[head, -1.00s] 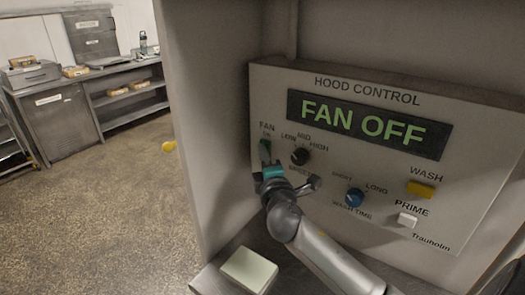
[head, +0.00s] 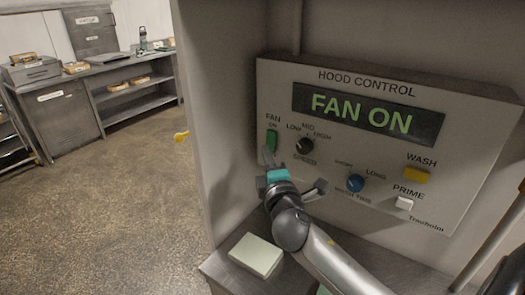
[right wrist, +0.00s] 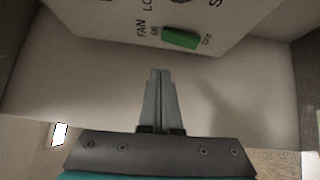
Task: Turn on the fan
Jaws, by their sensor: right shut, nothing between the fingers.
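The hood control panel (head: 340,171) is mounted on the wall, and its display (head: 367,115) reads "FAN ON". The green fan switch (head: 271,140) is at the panel's left side, under the word FAN. It also shows in the right wrist view (right wrist: 181,38), near the panel's lower edge. My right gripper (head: 267,156) is just below the switch, and its shut fingers (right wrist: 160,72) hold nothing. In the right wrist view the fingertips are apart from the switch. My left gripper is not in view.
The panel also has a black speed knob (head: 305,145), a blue wash time knob (head: 355,183), a yellow wash button (head: 417,174) and a white prime button (head: 404,203). A pale block (head: 256,255) lies on the ledge below. Open floor (head: 110,215) is at left.

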